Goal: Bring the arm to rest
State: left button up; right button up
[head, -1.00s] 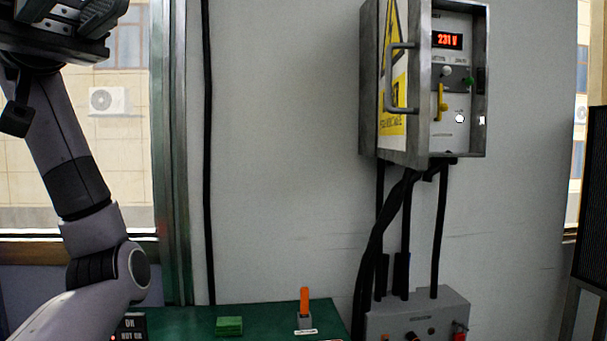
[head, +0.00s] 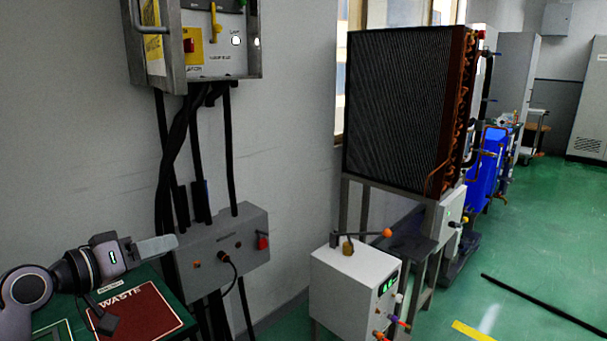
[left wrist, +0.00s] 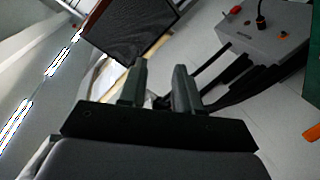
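My left gripper (head: 158,247) is at the lower left of the head view, low over the green table and in front of the wall. Its fingers point right, towards the grey junction box, and it looks empty. In the left wrist view the two fingers (left wrist: 160,88) stand apart with nothing between them. My left arm comes in low from the left edge. My right gripper is not in either view.
The grey junction box (head: 225,248) with cables is on the wall, right of the gripper. A red WASTE mat (head: 140,312) lies on the green table below. A white box (head: 345,290) and a radiator (head: 395,105) stand right. Green floor (head: 540,230) is mostly clear.

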pick_arm(q)
jog(key=s+d+f+g+y, duration=0.15)
jog(key=s+f, duration=0.35)
jog(key=f, duration=0.6)
jog(key=s+d+f+t+y, duration=0.1)
jog(key=s+f+y, duration=0.25)
jog(key=f, duration=0.85)
jog(key=s+d+f+m+g, duration=0.1)
jog(key=s+f, duration=0.4)
jog(key=s, duration=0.4)
jog(key=s+d+f+m+g+y+p, duration=0.1)
jog(key=s+d+f+m, duration=0.1)
jog(key=s+f, duration=0.3)
jog(key=s, duration=0.4)
jog(key=shift+s+d+f+y, duration=0.25)
jog(key=shift+s+f+y, duration=0.05)
